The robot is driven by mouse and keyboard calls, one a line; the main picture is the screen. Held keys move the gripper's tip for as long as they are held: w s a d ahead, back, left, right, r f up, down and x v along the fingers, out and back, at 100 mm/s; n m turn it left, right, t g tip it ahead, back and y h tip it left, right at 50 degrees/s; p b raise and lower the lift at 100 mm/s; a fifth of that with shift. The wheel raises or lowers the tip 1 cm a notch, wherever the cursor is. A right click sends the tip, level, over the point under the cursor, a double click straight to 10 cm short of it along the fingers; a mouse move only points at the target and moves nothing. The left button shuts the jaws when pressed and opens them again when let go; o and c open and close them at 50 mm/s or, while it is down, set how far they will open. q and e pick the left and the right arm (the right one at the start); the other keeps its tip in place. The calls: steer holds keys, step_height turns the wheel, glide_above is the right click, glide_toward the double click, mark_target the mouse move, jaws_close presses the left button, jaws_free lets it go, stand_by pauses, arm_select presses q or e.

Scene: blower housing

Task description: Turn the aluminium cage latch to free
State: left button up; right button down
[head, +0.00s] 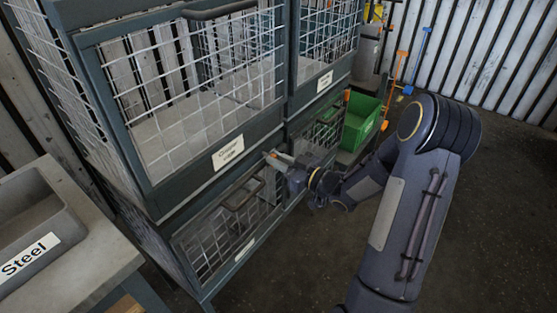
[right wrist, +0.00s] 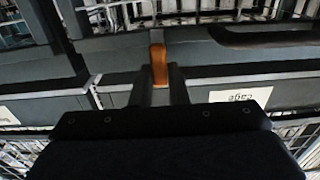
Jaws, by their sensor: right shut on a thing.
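The orange latch handle (right wrist: 159,65) stands upright between the fingers of my right gripper (right wrist: 161,84) in the right wrist view. The fingers are closed on it from both sides, against the dark cage frame. In the head view, my right gripper (head: 279,161) reaches the lower right front of the upper left mesh cage (head: 212,171), and a small orange bit of the latch shows at its tip. That cage's label (head: 228,152) ends in "cage"; its first word is too small to read surely. My left gripper is not in view.
A lower mesh cage with a dark handle (head: 243,193) sits just beneath. More cages stand to the right, with a green bin (head: 360,122) beyond. A grey tray marked Steel (head: 32,254) rests on a bench at left. The floor at right is clear.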

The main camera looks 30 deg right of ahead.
steer(key=shift+d+f+m+p, duration=0.1)
steer(key=shift+m+p, duration=2.2)
steer(key=shift+m, duration=2.15)
steer(key=shift+d+f+m+p, duration=0.1)
steer(key=shift+m+p, duration=2.15)
steer(key=shift+m, duration=2.2)
steer(key=c, duration=1.4)
jaws_free()
